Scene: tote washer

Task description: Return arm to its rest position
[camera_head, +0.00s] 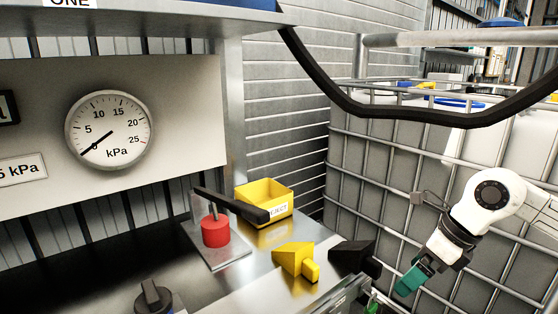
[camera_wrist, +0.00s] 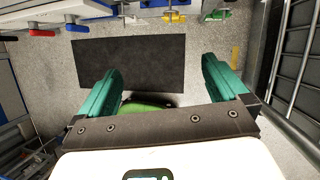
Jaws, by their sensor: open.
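My gripper (camera_head: 410,279) is at the lower right of the head view, on the end of my white arm, beside the caged tank and right of the metal worktop. In the wrist view my gripper (camera_wrist: 160,85) has two teal fingers spread wide apart. Nothing is between them. Beyond the fingers lie a dark mat (camera_wrist: 130,62) on the grey floor and a green rounded thing, partly hidden by my gripper's edge.
The worktop (camera_head: 225,284) carries a yellow bin (camera_head: 263,201), a red cylinder (camera_head: 215,232) by a black lever, and yellow and black wedge-shaped pieces. A caged white tank (camera_head: 385,160) stands behind my arm. A pressure gauge (camera_head: 109,130) is on the left panel.

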